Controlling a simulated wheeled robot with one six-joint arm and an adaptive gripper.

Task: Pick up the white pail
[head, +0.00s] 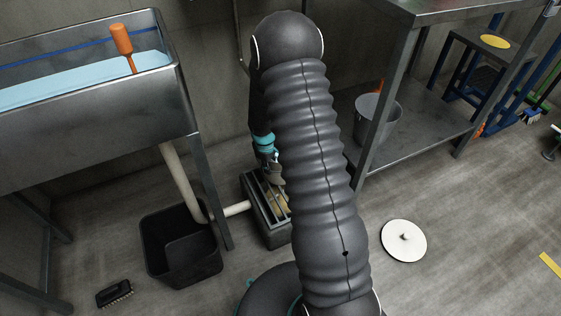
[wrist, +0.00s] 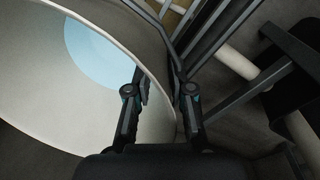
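The white pail (wrist: 40,120) fills the left of the wrist view, with pale blue liquid (wrist: 97,55) inside. My gripper (wrist: 160,85) is at its rim. One finger is on the inner side and the other on the outer side, with the pail wall between them. The fingers stand apart, and I see no clear contact with the wall. The white pail is hidden behind my arm there.
A steel tank (head: 90,110) stands above. A grey bucket (head: 377,120) sits on the bench's lower shelf. A white lid (head: 404,241) lies on the floor.

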